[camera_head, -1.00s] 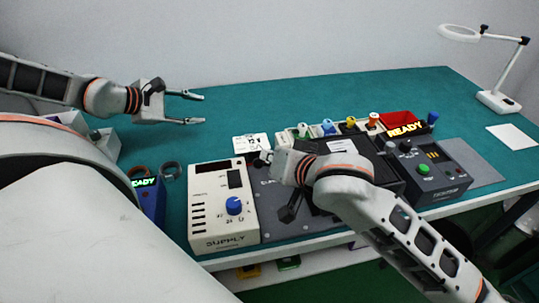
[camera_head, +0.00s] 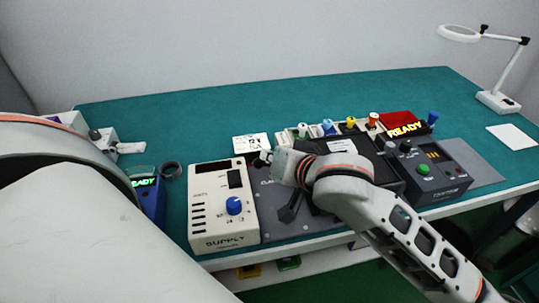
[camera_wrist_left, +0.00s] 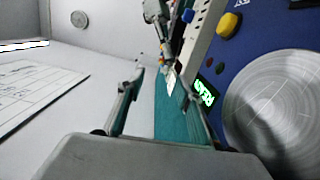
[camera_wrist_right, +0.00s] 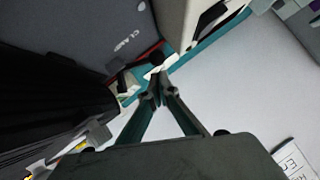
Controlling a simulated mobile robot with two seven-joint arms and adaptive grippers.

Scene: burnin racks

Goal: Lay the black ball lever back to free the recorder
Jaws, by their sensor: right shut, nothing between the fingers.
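The black recorder (camera_head: 391,172) sits on a dark grey panel (camera_head: 272,222) and is partly covered by my right arm. The right wrist view shows its dark ribbed side (camera_wrist_right: 45,95) and the panel's "CLAMP" lettering. A dark rounded piece (camera_wrist_right: 127,82), perhaps the lever's ball, shows by the panel edge; the lever's full shape is hidden. My right gripper (camera_wrist_right: 162,92) is shut and empty, just beside that piece; I cannot tell whether they touch. My left gripper (camera_wrist_left: 160,85) is open and empty, near a blue unit (camera_wrist_left: 235,50), far from the recorder.
A cream supply box (camera_head: 221,225) with a blue knob stands left of the panel. A magnifier lamp (camera_head: 497,98) is far right. The back of the green table is clear.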

